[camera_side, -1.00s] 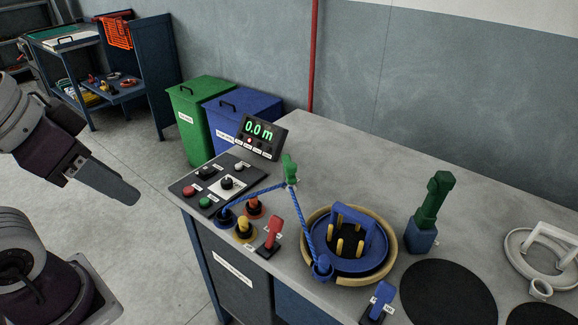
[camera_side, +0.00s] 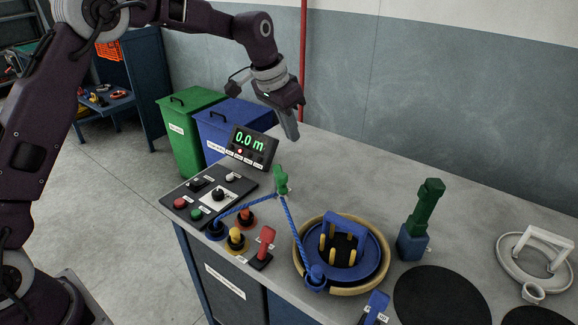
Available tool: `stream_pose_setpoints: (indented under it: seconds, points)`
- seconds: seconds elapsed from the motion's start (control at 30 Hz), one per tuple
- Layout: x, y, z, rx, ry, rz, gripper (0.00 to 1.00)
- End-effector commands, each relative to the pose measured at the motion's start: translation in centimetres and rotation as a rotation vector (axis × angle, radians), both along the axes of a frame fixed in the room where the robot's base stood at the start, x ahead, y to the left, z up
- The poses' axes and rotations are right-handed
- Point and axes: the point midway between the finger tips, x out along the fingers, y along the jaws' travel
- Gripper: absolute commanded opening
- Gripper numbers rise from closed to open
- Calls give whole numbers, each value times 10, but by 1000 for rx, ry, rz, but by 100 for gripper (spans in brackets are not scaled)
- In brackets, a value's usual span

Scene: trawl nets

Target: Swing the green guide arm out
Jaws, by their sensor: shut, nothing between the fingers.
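A small green guide arm (camera_side: 281,180) stands on the bench behind the blue reel, with a blue rope (camera_side: 292,228) running over it. The rope goes from a blue post (camera_side: 215,228) at the left to a blue knob on the reel's front. A larger green upright piece (camera_side: 425,208) stands in a blue base (camera_side: 411,243) right of the reel. My gripper (camera_side: 292,130) is shut and empty, pointing down above the bench's back edge, above the small green guide arm and apart from it.
A display (camera_side: 252,146) reading 0.0 m stands beside a button panel (camera_side: 208,190). The blue reel (camera_side: 344,250) sits in a tan ring. Red (camera_side: 262,248) and blue levers (camera_side: 375,307) stand at the front. A white ring (camera_side: 535,268) lies right. The bench's back middle is clear.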

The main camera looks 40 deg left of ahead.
Motion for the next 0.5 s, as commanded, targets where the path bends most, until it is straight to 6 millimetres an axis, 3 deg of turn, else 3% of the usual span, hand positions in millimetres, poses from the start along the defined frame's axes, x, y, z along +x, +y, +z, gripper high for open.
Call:
stream_pose_setpoints:
  seconds: [0.37,0.5]
  points:
    - [3,0,-5,0,1,-1,0]
    - [9,-2,-23,-1,4,-1,0]
